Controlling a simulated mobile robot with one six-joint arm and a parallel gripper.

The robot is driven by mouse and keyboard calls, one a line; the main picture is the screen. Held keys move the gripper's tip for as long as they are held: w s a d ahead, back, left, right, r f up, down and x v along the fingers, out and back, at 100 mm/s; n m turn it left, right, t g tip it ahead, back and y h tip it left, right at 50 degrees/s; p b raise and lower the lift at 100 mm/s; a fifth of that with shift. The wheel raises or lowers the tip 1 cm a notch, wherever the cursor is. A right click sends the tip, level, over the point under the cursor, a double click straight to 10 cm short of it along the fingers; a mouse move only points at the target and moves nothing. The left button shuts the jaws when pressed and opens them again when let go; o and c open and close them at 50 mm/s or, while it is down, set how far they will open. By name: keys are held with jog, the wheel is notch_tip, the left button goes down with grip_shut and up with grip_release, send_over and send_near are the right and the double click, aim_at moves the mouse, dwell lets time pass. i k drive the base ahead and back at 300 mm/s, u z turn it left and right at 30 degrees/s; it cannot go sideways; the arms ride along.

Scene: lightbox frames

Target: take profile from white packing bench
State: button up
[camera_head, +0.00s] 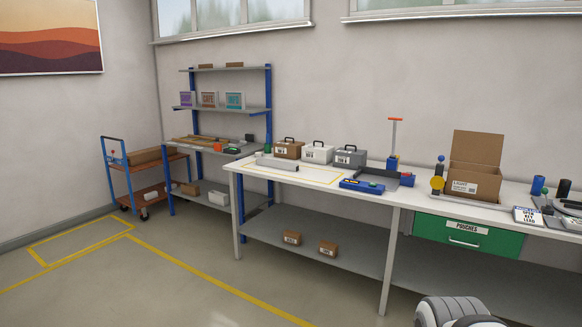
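The white packing bench (317,178) runs from the middle of the view to the right edge. A light grey bar (276,164), which looks like the profile, lies flat near the bench's left end, by a yellow outlined area. It is small at this distance, so its exact shape is hard to tell. Nothing visible rests on it. My gripper is not in view; only a rounded white and grey part, likely of my arm, shows at the bottom right.
Brown, white and grey toolboxes (317,152) stand behind the bar. A blue tool (362,186), a grey tray and an open carton (474,182) are farther right. Blue shelving (226,108) and a cart (146,172) stand left. The floor before the bench's left end is clear.

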aim_at(267, 162)
jog(key=u, duration=0.35)
jog(key=i, duration=0.8)
jog(key=u, duration=0.65)
jog(key=i, duration=1.9)
jog(key=u, duration=0.3)
jog(key=i, duration=1.75)
jog(key=z, duration=1.15)
jog(key=i, duration=1.65)
jog(key=z, duration=0.9)
jog(key=k, duration=0.6)
jog(key=z, duration=0.3)
jog(key=i, duration=0.6)
jog(key=u, duration=0.1)
